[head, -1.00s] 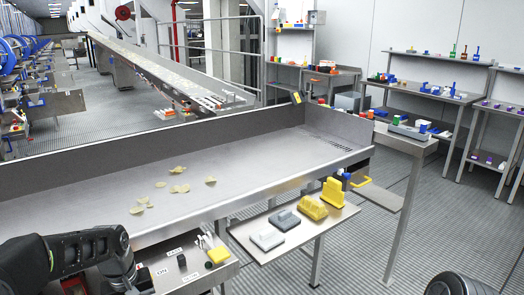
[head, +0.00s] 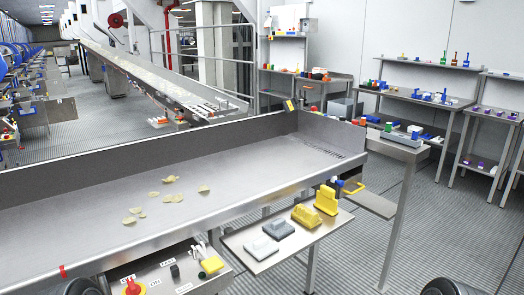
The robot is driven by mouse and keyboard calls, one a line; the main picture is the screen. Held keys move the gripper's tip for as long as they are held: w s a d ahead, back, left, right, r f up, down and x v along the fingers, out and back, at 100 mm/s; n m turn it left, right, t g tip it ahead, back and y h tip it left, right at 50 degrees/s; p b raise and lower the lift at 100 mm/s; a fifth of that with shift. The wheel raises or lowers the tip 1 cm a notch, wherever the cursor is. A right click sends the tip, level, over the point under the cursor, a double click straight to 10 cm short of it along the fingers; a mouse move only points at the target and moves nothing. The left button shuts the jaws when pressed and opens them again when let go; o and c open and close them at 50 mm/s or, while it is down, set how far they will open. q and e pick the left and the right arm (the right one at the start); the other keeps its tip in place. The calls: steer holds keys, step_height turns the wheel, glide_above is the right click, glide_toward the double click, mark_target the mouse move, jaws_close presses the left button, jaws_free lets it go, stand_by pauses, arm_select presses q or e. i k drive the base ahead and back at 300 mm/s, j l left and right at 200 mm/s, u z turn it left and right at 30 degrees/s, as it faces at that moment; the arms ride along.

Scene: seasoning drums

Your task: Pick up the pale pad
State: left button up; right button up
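The pale pad (head: 261,248) is a whitish block with a raised grip on top. It lies at the left end of a small metal shelf (head: 262,266) in front of the long steel trough. A darker grey pad (head: 279,229) lies just right of it. A yellow pad (head: 306,216) and a taller yellow piece (head: 326,200) follow further right. Nothing touches the pale pad from above. Neither of my grippers shows; only dark rounded parts of my arms show at the bottom edge.
The steel trough (head: 235,180) holds several yellowish chips (head: 203,190). A control panel with a red emergency button (head: 132,287) and a yellow item (head: 212,264) sits left of the shelf. Worktables with coloured tools (head: 425,97) stand at right.

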mark_target(261, 247)
steer(key=i+l+u, duration=0.1)
steer(key=l, duration=0.3)
steer(key=i+l, duration=0.2)
steer(key=l, duration=0.25)
steer(key=i+l+u, duration=0.15)
steer(key=l, duration=0.25)
steer(key=i+l+u, duration=0.1)
steer(key=l, duration=0.3)
steer(key=i+l+u, duration=0.1)
steer(key=l, duration=0.35)
steer(key=i+l, duration=0.1)
steer(key=l, duration=0.35)
steer(key=u, duration=0.05)
